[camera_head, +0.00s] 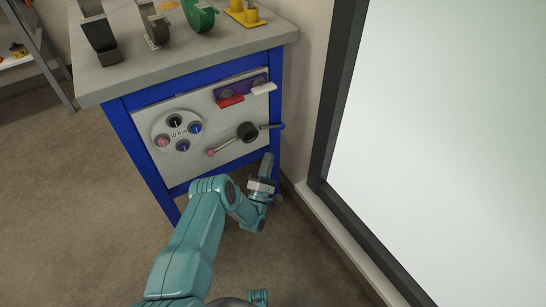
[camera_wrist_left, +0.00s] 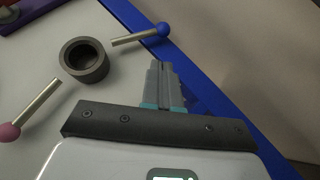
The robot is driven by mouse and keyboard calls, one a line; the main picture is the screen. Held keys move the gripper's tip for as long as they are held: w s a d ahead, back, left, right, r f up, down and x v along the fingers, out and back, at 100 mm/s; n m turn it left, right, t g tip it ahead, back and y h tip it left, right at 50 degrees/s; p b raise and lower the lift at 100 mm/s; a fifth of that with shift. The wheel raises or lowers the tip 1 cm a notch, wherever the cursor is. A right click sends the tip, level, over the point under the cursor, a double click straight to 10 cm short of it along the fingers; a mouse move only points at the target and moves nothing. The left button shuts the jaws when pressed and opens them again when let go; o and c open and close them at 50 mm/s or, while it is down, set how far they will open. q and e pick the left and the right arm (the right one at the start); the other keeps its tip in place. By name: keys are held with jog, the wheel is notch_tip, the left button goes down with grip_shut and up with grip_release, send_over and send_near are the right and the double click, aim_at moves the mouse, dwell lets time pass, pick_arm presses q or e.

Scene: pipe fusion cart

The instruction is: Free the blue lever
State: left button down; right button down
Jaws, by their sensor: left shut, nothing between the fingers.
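The blue lever (camera_head: 272,127) is a short metal rod with a blue tip, right of a dark round hub (camera_head: 247,132) on the cart's front panel. In the left wrist view the blue lever (camera_wrist_left: 138,37) slants up to the right beside the hub (camera_wrist_left: 84,59), with a visible gap at its inner end. A rod with a pink ball (camera_head: 211,152) points down-left from the hub. My left gripper (camera_head: 267,158) is shut and empty, just below the blue lever and apart from it. Its closed fingers (camera_wrist_left: 159,72) show below the lever's blue tip.
The panel also bears a round dial (camera_head: 177,131) with coloured sockets, a red handle (camera_head: 231,101) and a white handle (camera_head: 263,89). Clamps and a green tool (camera_head: 200,14) stand on the grey cart top (camera_head: 180,62). A wall and a framed window (camera_head: 430,130) stand close on the right.

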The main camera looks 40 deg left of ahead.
aim_at(272, 127)
pick_arm(q)
jog(key=b+x, duration=0.1)
jog(key=x, duration=0.7)
jog(key=shift+w+r+b, duration=0.2)
jog(key=shift+b, duration=0.1)
jog(key=shift+w+d+r+b, duration=0.1)
jog(key=shift+w+d+b, duration=0.15)
jog(key=shift+b, duration=0.6)
jog(key=shift+w+r+b, duration=0.25)
jog(key=shift+b, duration=0.05)
jog(key=shift+r, duration=0.2)
jog(key=shift+f, duration=0.15)
